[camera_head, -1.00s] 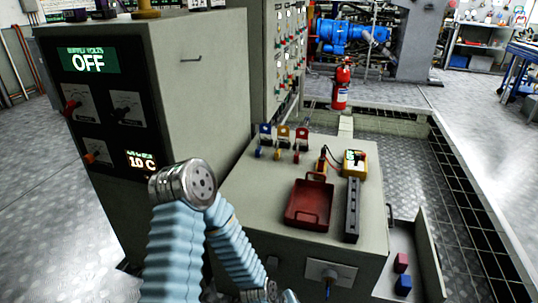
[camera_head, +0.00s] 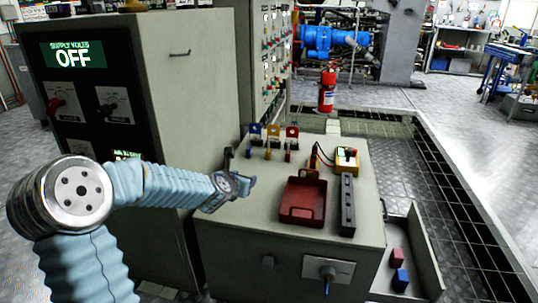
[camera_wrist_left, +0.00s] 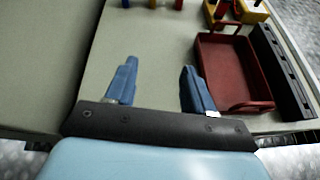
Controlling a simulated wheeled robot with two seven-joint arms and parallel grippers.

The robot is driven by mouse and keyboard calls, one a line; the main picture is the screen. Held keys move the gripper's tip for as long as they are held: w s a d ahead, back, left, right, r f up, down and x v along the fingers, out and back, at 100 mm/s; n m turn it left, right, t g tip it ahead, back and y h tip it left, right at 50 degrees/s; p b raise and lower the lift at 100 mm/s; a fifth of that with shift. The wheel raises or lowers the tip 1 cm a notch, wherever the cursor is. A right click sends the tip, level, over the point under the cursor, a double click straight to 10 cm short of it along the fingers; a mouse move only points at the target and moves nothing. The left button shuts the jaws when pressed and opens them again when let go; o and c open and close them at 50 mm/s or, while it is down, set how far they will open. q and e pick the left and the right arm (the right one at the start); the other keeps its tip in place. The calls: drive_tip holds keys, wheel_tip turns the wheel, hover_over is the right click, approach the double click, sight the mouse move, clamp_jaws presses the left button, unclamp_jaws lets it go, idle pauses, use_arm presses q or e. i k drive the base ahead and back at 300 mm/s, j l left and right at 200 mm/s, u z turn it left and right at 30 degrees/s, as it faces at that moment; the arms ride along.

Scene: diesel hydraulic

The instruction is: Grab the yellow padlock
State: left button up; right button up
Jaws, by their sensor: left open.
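The yellow padlock (camera_head: 268,154) is small and stands on the grey cabinet top (camera_head: 250,205), between a blue one and a red one. In the left wrist view only the lower end of the yellow padlock (camera_wrist_left: 152,4) shows at the top edge. My left gripper (camera_head: 240,169) is at the left side of the cabinet top, to the left of and nearer than the padlocks. Its two blue fingers (camera_wrist_left: 158,67) are apart with nothing between them, pointing toward the padlock row. My right gripper is not in view.
A red tray (camera_head: 303,218) and a dark slotted bar (camera_head: 347,205) lie right of my gripper. A yellow box (camera_head: 347,160) stands behind them. A tall grey panel (camera_head: 195,90) bounds the left. Bare cabinet top lies between my fingers and the padlocks.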

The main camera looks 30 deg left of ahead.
sight(268, 150)
drive_tip(key=i+j, duration=0.15)
drive_tip(key=i, duration=0.3)
drive_tip(key=i+j, duration=0.15)
drive_tip(key=i, duration=0.3)
